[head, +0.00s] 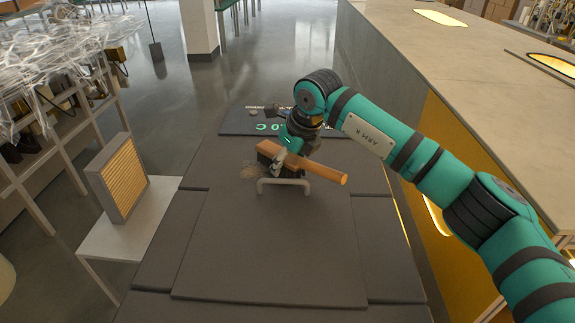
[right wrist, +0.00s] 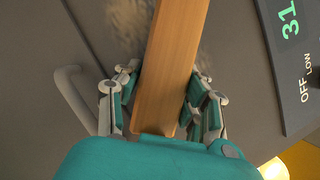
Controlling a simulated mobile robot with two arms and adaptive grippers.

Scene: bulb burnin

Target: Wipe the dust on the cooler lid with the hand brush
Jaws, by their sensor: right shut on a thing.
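My right gripper (head: 282,162) is shut on the wooden hand brush (head: 318,170), low over the far part of the dark grey cooler lid (head: 270,245). The brush's handle points right and its thicker head lies to the left. In the right wrist view the brush (right wrist: 176,55) runs between the two fingers (right wrist: 165,100). Pale dust (head: 250,171) lies on the lid just left of the brush head, and dust (right wrist: 128,22) also shows beside the brush in the right wrist view. The bristles are hidden, so I cannot tell whether they touch the lid. My left gripper is not in view.
A grey bar handle (head: 284,182) stands up from the lid right by the brush. A dark display panel (head: 235,123) with green digits lies at the far end. A framed filter (head: 122,178) stands on a white side shelf at left. A long counter (head: 480,70) runs along the right.

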